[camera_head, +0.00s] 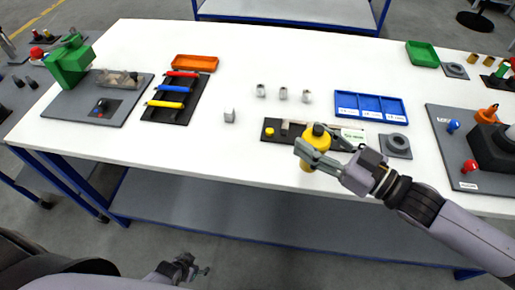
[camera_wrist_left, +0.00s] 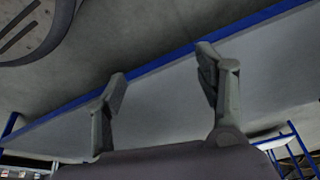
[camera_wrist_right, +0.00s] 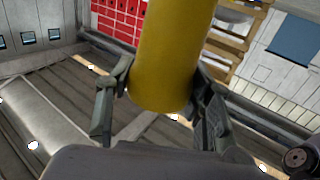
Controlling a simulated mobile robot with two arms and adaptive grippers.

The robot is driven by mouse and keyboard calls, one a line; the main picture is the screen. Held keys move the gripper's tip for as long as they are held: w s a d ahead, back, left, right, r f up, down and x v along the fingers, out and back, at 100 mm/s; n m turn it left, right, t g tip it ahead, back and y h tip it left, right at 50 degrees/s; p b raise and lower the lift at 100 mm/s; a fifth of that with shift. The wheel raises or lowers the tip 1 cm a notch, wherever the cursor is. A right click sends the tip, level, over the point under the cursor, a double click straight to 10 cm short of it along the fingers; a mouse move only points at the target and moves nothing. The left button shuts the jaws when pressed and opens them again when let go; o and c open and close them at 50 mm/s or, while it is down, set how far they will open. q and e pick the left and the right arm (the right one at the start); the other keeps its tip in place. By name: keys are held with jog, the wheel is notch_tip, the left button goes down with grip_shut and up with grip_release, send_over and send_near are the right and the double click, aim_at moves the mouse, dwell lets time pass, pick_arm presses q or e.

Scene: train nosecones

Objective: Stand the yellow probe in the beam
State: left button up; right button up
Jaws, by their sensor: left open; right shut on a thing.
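The yellow probe (camera_head: 307,167) is a thick cylinder, and its upper part shows above my gripper with a dark tip. My right gripper (camera_head: 312,148) is shut on it around its middle, at the front edge of the table. In the right wrist view the probe (camera_wrist_right: 165,55) stands between the two fingers (camera_wrist_right: 160,105). Behind it lies a dark plate (camera_head: 290,130) with a yellow button and a green-lettered label; the probe and gripper partly hide it. I cannot tell whether this is the beam. My left gripper (camera_head: 190,268) is open and empty, low in front of the table (camera_wrist_left: 165,95).
A blue tray (camera_head: 370,93) and a grey ring block (camera_head: 397,143) are right of the plate. Small grey pieces (camera_head: 283,94) stand behind it. A black rack (camera_head: 172,112) with coloured bars is at left.

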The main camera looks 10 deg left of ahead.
pick_arm(q)
jog(key=w+d+r+m+t+h, duration=0.1)
jog(key=w+d+r+h, duration=0.15)
jog(key=w+r, duration=0.6)
jog(key=w+d+r+m+t+h, duration=0.1)
jog(key=w+d+r+t+h, duration=0.15)
jog(key=w+r, duration=0.6)
jog(key=s+d+r+m+g+h, duration=0.15)
jog(key=s+d+r, duration=0.3)
jog(key=r, duration=0.45)
jog(key=s+d+r+m+g+h, duration=0.1)
jog(key=s+d+r+m+h, duration=0.2)
jog(key=d+r, duration=0.4)
jog(key=s+d+r+m+g+h, duration=0.1)
jog(key=s+d+r+m+h, duration=0.2)
jog(key=r, duration=0.7)
jog(key=w+r+m, duration=0.2)
jog(key=w+r, duration=0.7)
jog(key=r, duration=0.4)
jog(key=shift+t+y, duration=0.35)
jog(key=shift+t, duration=0.05)
jog(key=x, duration=1.1)
jog(key=shift+w+d+f, duration=0.2)
jog(key=shift+d, duration=0.05)
